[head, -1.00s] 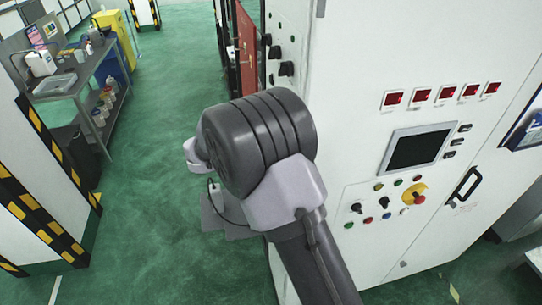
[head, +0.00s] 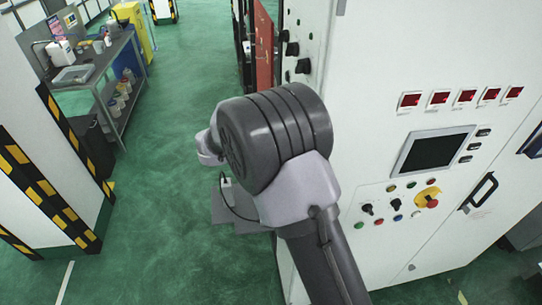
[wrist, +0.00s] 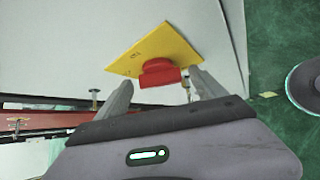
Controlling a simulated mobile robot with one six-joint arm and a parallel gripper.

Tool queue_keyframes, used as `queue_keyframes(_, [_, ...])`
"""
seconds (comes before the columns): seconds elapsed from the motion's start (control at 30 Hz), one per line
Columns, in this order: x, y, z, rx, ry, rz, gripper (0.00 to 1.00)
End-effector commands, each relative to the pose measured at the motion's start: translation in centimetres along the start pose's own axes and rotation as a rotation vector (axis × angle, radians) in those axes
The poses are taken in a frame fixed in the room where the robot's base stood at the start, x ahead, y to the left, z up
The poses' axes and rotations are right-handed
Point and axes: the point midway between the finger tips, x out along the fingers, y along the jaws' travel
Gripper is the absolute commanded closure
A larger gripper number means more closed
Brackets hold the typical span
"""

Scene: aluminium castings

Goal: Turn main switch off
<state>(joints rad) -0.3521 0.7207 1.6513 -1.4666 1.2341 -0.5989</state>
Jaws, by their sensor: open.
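In the wrist view, the main switch is a red handle (wrist: 159,73) on a square yellow plate (wrist: 152,48), fixed to a pale grey panel. My gripper (wrist: 161,77) is open, its two fingers pointing toward the switch. The red handle shows between the fingertips, and I cannot tell whether either finger touches it. In the head view my arm's dark wrist joint hides my gripper, and I cannot make out this switch there.
A white control cabinet (head: 372,105) stands right of my arm, with a screen (head: 436,152), small buttons and a red knob on yellow (head: 430,199). Black knobs (head: 291,49) are on its side face. A striped pillar (head: 40,160) and a workbench (head: 100,75) stand left.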

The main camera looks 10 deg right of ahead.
Motion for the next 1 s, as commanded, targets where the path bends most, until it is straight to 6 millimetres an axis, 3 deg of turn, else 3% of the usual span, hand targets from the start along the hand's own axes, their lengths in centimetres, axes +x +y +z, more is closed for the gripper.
queue_keyframes(0.5, [-14.4, 0.0, 0.0, 0.001, 0.004, 0.002, 0.2])
queue_keyframes(0.7, [-16.6, 0.0, 0.0, -0.001, 0.001, 0.001, 0.2])
queue_keyframes(1.0, [-16.7, 0.0, 0.0, 0.0, 0.001, 0.001, 0.2])
